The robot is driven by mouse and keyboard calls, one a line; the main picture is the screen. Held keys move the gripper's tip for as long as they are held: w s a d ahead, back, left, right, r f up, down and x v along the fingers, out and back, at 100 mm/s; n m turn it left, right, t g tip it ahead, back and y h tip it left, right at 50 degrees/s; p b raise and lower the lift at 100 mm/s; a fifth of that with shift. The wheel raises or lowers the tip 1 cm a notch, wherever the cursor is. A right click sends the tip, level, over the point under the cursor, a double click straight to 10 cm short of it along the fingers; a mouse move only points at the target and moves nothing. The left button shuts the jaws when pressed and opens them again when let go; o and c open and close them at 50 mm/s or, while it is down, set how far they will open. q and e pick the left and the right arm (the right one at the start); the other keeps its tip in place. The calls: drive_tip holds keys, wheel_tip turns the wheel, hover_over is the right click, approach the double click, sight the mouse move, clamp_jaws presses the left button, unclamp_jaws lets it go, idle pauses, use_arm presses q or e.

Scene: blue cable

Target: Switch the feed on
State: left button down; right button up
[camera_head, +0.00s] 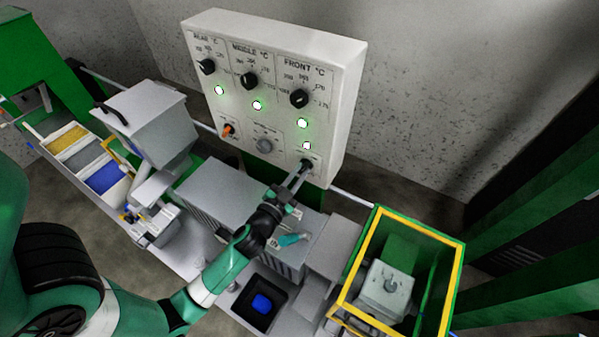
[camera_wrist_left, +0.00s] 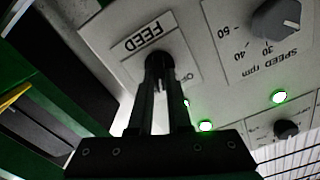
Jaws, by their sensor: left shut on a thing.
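The control panel (camera_head: 351,70) is a white box with several black knobs and lit green lamps. The feed switch sits at its lower right corner. In the left wrist view the FEED label (camera_wrist_left: 144,42) shows upside down, and the black feed knob (camera_wrist_left: 158,60) sits between my fingertips. My left gripper (camera_head: 303,172) reaches up to the panel and is shut on this knob; its fingers also fill the left wrist view (camera_wrist_left: 160,85). The knob's pointer direction is mostly hidden by the fingers. My right gripper is not in view.
A grey speed knob (camera_head: 265,146) and an orange switch (camera_head: 229,130) are on the panel's lower row. A yellow-edged green frame (camera_head: 461,270) stands at the right. A black bin (camera_head: 247,313) with a blue thing inside lies below my arm.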

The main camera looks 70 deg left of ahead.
use_arm(q)
drive_tip(key=shift+m, duration=0.6)
drive_tip(key=c, duration=0.9)
unclamp_jaws()
drive_tip(key=shift+o, duration=0.2)
drive_tip(key=b+v, duration=0.4)
drive_tip(key=v, duration=0.7)
drive_tip(key=shift+s+d+b, duration=0.2)
drive_tip(key=shift+s+b, duration=0.05)
drive_tip(key=shift+b, duration=0.15)
